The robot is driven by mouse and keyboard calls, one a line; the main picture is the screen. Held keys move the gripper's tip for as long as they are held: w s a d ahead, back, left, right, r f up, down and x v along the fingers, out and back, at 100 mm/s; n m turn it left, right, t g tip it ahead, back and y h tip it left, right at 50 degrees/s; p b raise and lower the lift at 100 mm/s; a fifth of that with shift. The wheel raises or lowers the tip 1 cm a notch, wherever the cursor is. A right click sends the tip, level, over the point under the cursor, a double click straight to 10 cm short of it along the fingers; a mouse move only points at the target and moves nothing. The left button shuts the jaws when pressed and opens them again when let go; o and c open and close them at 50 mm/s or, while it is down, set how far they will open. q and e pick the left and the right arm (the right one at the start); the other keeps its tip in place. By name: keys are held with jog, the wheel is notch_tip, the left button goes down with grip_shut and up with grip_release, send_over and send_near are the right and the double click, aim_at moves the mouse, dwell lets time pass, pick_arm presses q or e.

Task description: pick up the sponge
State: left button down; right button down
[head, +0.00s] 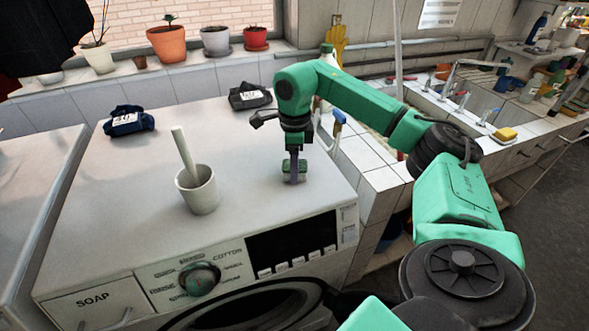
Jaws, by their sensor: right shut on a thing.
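My right gripper (294,172) points down over the right part of the washing machine top. It is shut on a small green block (302,166), which looks like a sponge; a finger covers part of it. Whether the block touches the machine top or hangs just above it, I cannot tell. A yellow sponge-like block (506,133) lies on the sink edge at the right, well away from the gripper. My left gripper is not in view.
A white cup (198,191) with a stick in it stands on the washing machine (110,215), left of the gripper. Two dark packs, a left one (127,121) and a right one (249,96), lie at the back. Potted plants line the sill. The machine's front left top is clear.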

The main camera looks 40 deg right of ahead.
notch_tip(320, 180, up, 5)
jog(key=shift+w+r+b, duration=0.1)
jog(key=shift+b, duration=0.25)
notch_tip(320, 180, up, 4)
jog(key=shift+r+p, duration=0.1)
jog(key=shift+p, duration=0.6)
notch_tip(320, 180, up, 11)
jog(key=p, duration=0.7)
jog(key=shift+f, duration=0.2)
